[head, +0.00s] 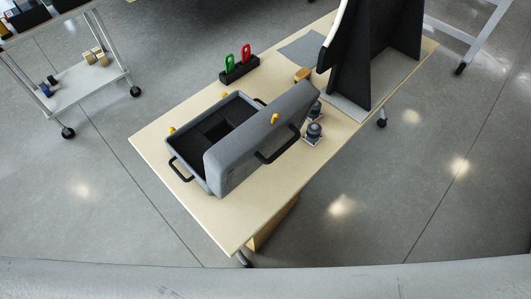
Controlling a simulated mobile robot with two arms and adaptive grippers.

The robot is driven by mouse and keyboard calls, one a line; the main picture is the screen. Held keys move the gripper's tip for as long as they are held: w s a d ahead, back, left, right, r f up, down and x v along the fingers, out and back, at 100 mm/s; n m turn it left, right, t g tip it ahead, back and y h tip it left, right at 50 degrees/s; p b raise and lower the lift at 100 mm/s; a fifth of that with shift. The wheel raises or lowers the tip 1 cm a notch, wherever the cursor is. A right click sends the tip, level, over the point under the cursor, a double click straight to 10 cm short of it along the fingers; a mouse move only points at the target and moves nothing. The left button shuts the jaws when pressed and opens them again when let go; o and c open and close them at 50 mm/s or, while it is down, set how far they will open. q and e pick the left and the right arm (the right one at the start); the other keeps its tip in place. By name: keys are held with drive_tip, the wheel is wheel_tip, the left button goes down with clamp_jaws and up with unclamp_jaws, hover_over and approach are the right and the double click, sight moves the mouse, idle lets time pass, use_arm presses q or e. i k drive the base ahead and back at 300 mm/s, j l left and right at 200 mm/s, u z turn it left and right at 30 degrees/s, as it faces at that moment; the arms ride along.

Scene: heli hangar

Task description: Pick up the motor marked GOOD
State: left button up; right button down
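Two small dark grey motors stand on the wooden table, to the right of a grey case. The nearer motor (313,133) shows almost whole, upright on a light square base. The farther motor (316,110) is partly hidden behind the case's raised lid (262,138). No GOOD marking can be read on either motor from here. The case (214,190) is open, with dark foam compartments inside, black handles and yellow latches. Neither of my grippers shows in the head view.
A black holder (240,70) with one green and one red tag stands at the table's back edge. A black upright panel (368,60) stands on the table's far end. A wheeled cart (88,92) is at the upper left. The table's near end (233,228) is bare.

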sight(313, 136)
drive_tip(key=i+l+u, duration=0.1)
drive_tip(key=l, duration=0.5)
drive_tip(key=i+l+u, duration=0.1)
drive_tip(key=l, duration=0.5)
drive_tip(key=l+u, duration=0.1)
drive_tip(key=l, duration=0.5)
